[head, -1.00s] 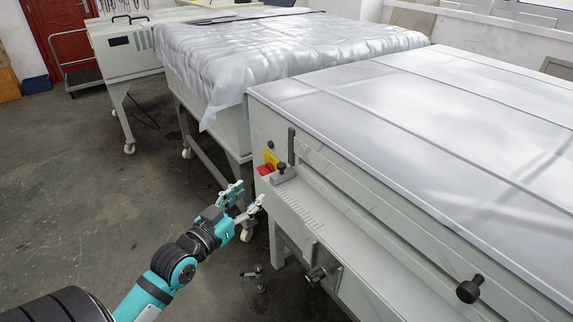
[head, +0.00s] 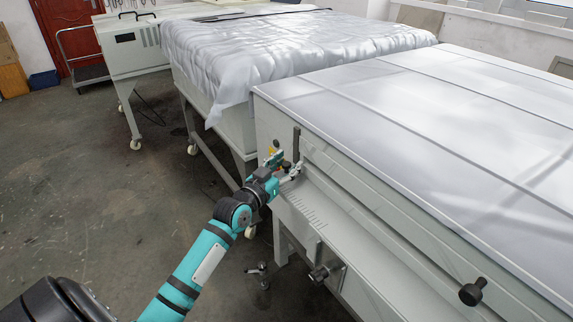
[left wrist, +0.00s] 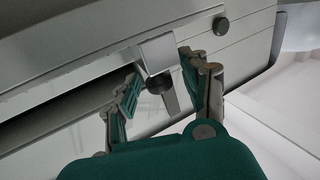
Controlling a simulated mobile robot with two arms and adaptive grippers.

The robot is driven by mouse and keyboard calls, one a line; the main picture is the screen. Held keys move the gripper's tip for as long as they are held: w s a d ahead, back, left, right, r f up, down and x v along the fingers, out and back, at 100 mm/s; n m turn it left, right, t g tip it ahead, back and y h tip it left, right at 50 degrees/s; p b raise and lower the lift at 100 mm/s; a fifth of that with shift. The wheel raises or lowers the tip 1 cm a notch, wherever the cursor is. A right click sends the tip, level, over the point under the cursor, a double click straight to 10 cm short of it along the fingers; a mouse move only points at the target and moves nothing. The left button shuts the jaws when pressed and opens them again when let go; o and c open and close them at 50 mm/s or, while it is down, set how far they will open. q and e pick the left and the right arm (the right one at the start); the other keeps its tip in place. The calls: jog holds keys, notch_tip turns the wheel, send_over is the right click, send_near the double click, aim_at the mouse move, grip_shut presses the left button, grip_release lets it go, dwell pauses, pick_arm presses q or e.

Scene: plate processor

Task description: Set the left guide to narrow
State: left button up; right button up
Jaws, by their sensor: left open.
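The left guide appears as a small pale metal block (left wrist: 155,52) in the left wrist view, with a dark knob (left wrist: 157,85) below it. My right gripper is not in view.
A table under a silvery cover (head: 290,50) stands behind. The floor (head: 90,200) at left is clear.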

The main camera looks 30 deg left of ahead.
pick_arm(q)
jog(key=shift+c, duration=0.3)
grip_shut()
jog(key=shift+w+d+f, duration=0.1)
jog(key=shift+w+f, duration=0.1)
dwell(0.4)
